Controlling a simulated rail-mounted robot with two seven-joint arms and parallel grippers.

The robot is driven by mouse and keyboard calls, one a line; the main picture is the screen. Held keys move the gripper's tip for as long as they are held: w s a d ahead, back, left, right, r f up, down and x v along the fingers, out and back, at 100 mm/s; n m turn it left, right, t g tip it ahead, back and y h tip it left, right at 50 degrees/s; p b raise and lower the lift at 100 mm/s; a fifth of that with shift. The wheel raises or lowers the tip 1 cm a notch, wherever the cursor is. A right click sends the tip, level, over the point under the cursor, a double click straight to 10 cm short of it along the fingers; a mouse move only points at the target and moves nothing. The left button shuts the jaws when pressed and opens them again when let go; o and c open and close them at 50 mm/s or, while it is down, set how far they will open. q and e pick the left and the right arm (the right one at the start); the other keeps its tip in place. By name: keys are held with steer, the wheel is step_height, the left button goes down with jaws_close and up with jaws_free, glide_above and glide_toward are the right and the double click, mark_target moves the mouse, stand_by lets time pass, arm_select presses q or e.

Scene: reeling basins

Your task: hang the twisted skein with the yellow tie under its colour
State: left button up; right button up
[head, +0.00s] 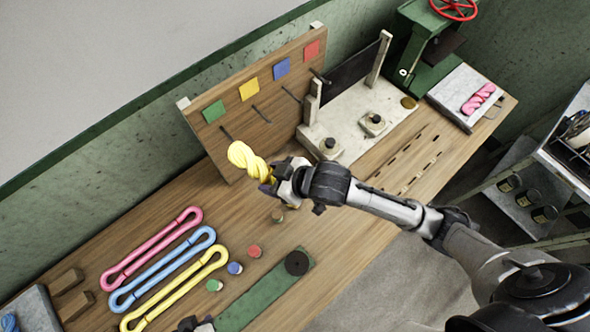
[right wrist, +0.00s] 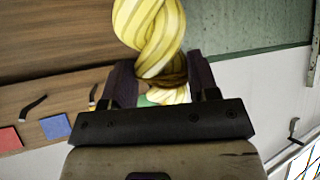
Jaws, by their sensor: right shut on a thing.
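The twisted yellow skein (head: 248,158) is in my right gripper (head: 268,182), held in front of the peg board (head: 232,160) near its left end, just below the green square's peg. In the right wrist view the skein (right wrist: 150,35) rises between the two fingers (right wrist: 160,85); its tie cannot be made out. The board carries a green square (head: 213,111), a yellow square (head: 249,90), a blue square (head: 282,68) and a red square (head: 312,50), each with a dark peg below. The yellow square's peg (head: 262,114) is bare.
Pink (head: 150,248), blue (head: 162,268) and yellow (head: 175,290) looped skeins lie on the bench at left. Small coloured pots (head: 254,251) stand near a green strip (head: 265,295). A pink twisted skein (head: 478,98) lies on a grey slab at right.

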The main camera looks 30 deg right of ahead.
steer(key=w+d+f+m+t+y+b, duration=0.1)
steer(key=w+d+f+m+t+b, duration=0.1)
steer(key=w+d+f+t+b, duration=0.35)
steer(key=w+f+t+b, duration=0.2)
steer(key=w+b, duration=0.4)
steer(key=w, duration=0.3)
steer(key=shift+w+f, duration=0.2)
stand_by(1.8)
steer(key=shift+w, duration=0.1)
stand_by(0.5)
steer(key=o, duration=1)
